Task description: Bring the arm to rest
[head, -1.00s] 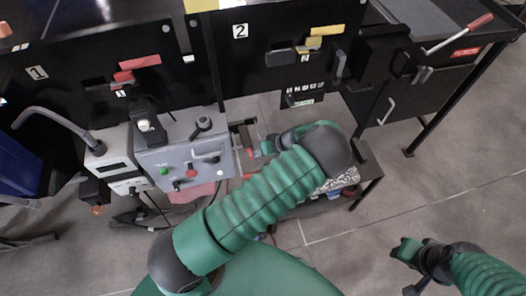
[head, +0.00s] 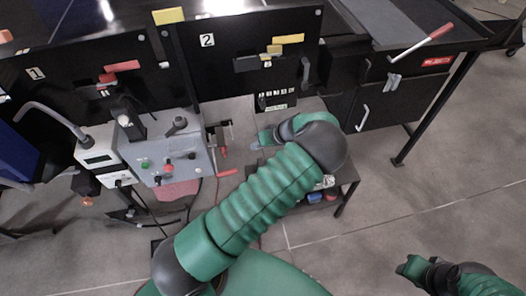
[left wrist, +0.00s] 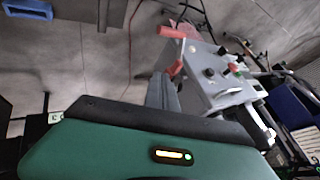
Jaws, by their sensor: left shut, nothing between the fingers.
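My left arm (head: 250,200) reaches up across the middle of the head view, bent at a dark joint. My left gripper (head: 262,138) is at its end, pointing left, shut and empty. It is apart from the grey control box (head: 178,158) with its green and red buttons and levers, which stands to its left. In the left wrist view the gripper fingers (left wrist: 163,92) are together, with the control box (left wrist: 215,78) beyond them to the right. My right gripper (head: 408,268) is low at the right of the head view; its fingers are too small to read.
Black panels marked 1 (head: 37,73) and 2 (head: 207,40) stand behind. A low stand (head: 345,185) lies under and beside my left forearm. A black table (head: 470,75) with a red-handled lever (head: 428,40) is at right. The floor (head: 440,180) at right is clear.

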